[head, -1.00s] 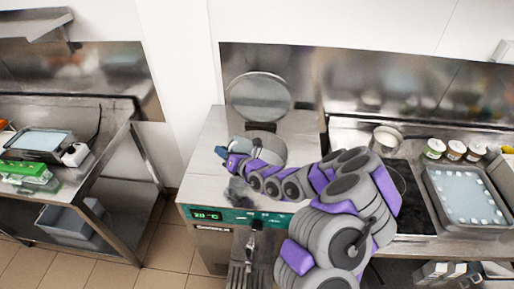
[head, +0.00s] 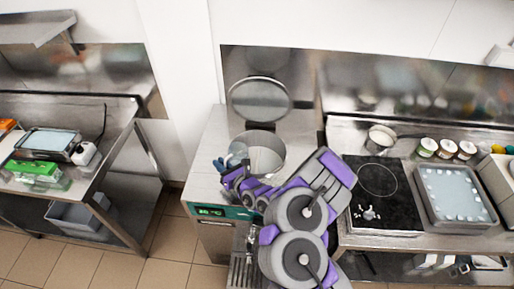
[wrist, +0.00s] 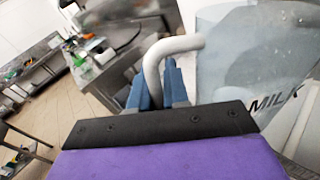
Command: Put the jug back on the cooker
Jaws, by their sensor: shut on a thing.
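A translucent jug (wrist: 250,50) marked MILK fills the right of the wrist view. Its pale handle (wrist: 165,50) runs between the blue fingers of my gripper (wrist: 160,85), which is shut on it. In the head view, my gripper (head: 223,166) and the jug (head: 237,153) are at the left side of the batch freezer's round opening. The jug is small there and partly hidden, so its tilt is unclear.
The batch freezer (head: 212,150) has its round lid (head: 260,98) raised behind the opening (head: 268,158). A small pot (head: 380,138) stands behind the cooker, with several jars (head: 447,148) beside it. A tray (head: 455,195) lies right of the cooker. Another bench (head: 110,150) stands left.

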